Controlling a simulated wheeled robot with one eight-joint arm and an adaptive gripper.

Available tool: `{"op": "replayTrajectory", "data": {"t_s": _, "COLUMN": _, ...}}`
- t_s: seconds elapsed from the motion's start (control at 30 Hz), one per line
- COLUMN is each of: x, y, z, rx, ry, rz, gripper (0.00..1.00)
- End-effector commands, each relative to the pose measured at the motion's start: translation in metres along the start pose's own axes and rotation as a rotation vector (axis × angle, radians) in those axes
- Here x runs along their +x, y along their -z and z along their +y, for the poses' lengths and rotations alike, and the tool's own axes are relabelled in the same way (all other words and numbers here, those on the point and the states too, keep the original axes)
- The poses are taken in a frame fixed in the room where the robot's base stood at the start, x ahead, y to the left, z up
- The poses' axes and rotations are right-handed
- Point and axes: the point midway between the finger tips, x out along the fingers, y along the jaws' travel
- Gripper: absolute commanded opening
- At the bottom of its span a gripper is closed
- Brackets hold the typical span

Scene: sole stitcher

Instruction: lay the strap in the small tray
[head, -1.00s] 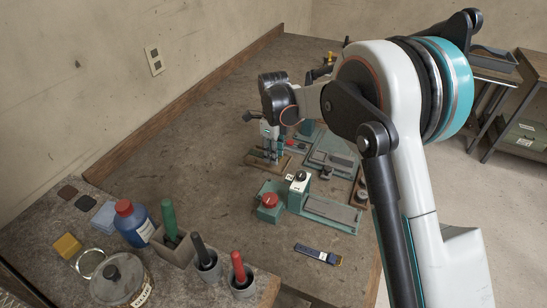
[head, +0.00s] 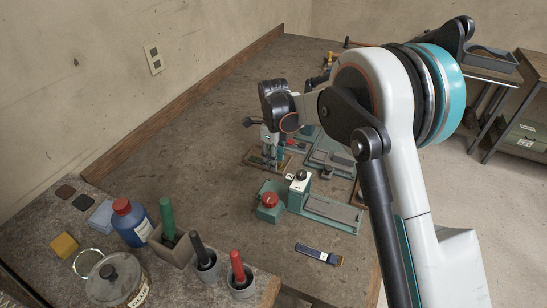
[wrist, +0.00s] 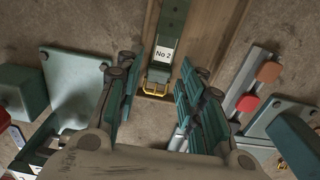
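My gripper (wrist: 158,92) is open, its teal finger pads on either side of a dark green strip, which I take for the strap (wrist: 171,22). The strip has a white "No 2" label and a yellow buckle-like end (wrist: 155,93). It lies over a pale wooden board or shallow tray (wrist: 209,45); I cannot tell which. In the head view my gripper (head: 269,157) is low over this wooden piece (head: 251,159). The fingers hide most of the strip there, and contact cannot be judged. I cannot identify the small tray with certainty.
Green fixtures stand close by, one with a red knob (head: 269,200), one with a grey plate (head: 333,211). A blue-handled tool (head: 318,254) lies in front. Bottles, pots and a jar (head: 116,281) fill the near left corner. The bench left of my gripper is clear.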

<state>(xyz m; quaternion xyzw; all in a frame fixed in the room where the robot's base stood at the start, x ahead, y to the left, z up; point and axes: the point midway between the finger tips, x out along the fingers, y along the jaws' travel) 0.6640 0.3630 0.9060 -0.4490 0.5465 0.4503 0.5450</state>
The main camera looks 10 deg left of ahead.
Motion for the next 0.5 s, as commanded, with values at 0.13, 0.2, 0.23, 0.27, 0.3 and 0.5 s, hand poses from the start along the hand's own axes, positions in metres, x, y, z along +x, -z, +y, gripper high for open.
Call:
{"op": "replayTrajectory", "data": {"t_s": 0.13, "x": 0.000, "y": 0.000, "z": 0.000, "rx": 0.000, "ry": 0.000, "rz": 0.000, "gripper": 0.46}}
{"op": "replayTrajectory", "data": {"t_s": 0.2, "x": 0.000, "y": 0.000, "z": 0.000, "rx": 0.000, "ry": 0.000, "rz": 0.000, "gripper": 0.46}}
{"op": "replayTrajectory", "data": {"t_s": 0.23, "x": 0.000, "y": 0.000, "z": 0.000, "rx": 0.000, "ry": 0.000, "rz": 0.000, "gripper": 0.46}}
{"op": "replayTrajectory", "data": {"t_s": 0.27, "x": 0.000, "y": 0.000, "z": 0.000, "rx": 0.000, "ry": 0.000, "rz": 0.000, "gripper": 0.46}}
{"op": "replayTrajectory", "data": {"t_s": 0.3, "x": -0.001, "y": 0.000, "z": 0.000, "rx": 0.000, "ry": 0.000, "rz": 0.000, "gripper": 0.46}}
{"op": "replayTrajectory", "data": {"t_s": 0.5, "x": -0.016, "y": 0.000, "z": 0.000, "rx": 0.000, "ry": 0.000, "rz": 0.000, "gripper": 0.46}}
